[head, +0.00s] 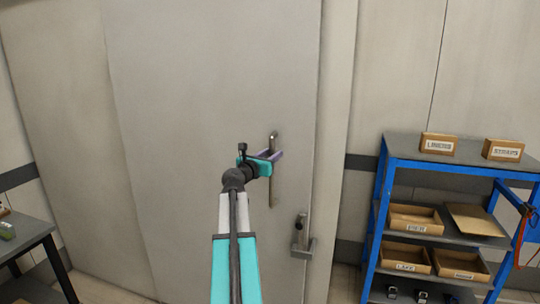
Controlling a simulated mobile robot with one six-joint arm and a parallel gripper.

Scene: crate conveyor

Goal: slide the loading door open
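The loading door (190,90) is a large plain grey panel filling the middle of the head view. Its right edge meets the pale frame, with no visible gap. A vertical metal bar handle (274,192) is on the door near that edge. My gripper (270,160), with teal and purple parts, is at the upper half of the handle. The fingers overlap the bar in this view; I cannot tell whether they touch it or are closed on it. A metal latch (301,240) sits lower right of the handle, by the door's right edge.
A blue shelf unit (385,165) with a grey top stands on the right, holding labelled cardboard boxes (438,144) and open bins (415,219). A dark table (28,236) stands at the lower left. The wall left of the door looks clear.

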